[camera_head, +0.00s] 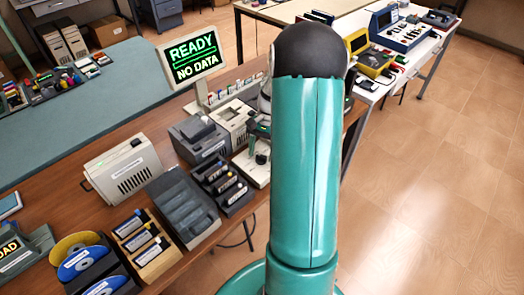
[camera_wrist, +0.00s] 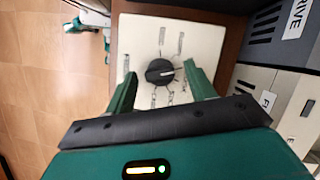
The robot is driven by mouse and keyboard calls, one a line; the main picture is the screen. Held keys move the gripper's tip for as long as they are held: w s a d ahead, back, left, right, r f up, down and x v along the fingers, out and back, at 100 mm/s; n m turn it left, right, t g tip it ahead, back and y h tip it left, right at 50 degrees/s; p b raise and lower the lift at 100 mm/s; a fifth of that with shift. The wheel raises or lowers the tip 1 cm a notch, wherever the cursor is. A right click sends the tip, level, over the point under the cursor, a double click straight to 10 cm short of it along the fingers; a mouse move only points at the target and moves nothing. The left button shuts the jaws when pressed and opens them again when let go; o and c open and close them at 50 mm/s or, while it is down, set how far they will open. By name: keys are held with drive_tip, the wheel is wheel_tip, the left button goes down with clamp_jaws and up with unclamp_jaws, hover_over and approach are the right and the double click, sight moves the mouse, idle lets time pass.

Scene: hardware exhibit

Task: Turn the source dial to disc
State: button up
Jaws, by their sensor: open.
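The source dial (camera_wrist: 160,72) is a round black knob with a pale pointer mark. It sits on a cream panel (camera_wrist: 205,38), with small printed labels around it that are too blurred to read. The pointer mark appears to be toward the right. My gripper (camera_wrist: 159,70) is open, with one green finger on each side of the dial in the wrist view. I cannot tell whether the fingers touch the knob. In the head view the cream panel (camera_head: 244,165) stands at the table's right edge, partly hidden by my arm, and my gripper (camera_head: 258,140) is over it.
A monitor (camera_head: 193,62) reads "READY NO DATA". Grey drive units (camera_head: 200,140) stand beside the panel; one labelled "DRIVE" is at right in the wrist view (camera_wrist: 290,25). Cartridge racks (camera_head: 222,185) and blue discs (camera_head: 80,262) lie nearer. Open tiled floor (camera_head: 440,200) is at right.

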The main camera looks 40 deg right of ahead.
drive_tip(key=c, duration=1)
drive_tip(key=shift+n, duration=0.4)
drive_tip(key=n+g+h, duration=0.1)
drive_tip(key=n, duration=0.2)
drive_tip(key=shift+w+a+n, duration=0.1)
drive_tip(key=shift+w+n, duration=0.05)
drive_tip(key=shift+n, duration=0.15)
drive_tip(key=n+g+h, duration=0.1)
drive_tip(key=n, duration=0.2)
drive_tip(key=shift+a+n, duration=0.1)
drive_tip(key=shift+n, duration=0.2)
drive_tip(key=n+h, duration=0.1)
drive_tip(key=n, duration=0.3)
drive_tip(key=shift+w+a+g+h, duration=0.1)
drive_tip(key=shift+a+g+h, duration=0.05)
drive_tip(key=shift+g+h, duration=0.2)
drive_tip(key=shift+n+h, duration=0.75)
drive_tip(key=shift+n, duration=1.25)
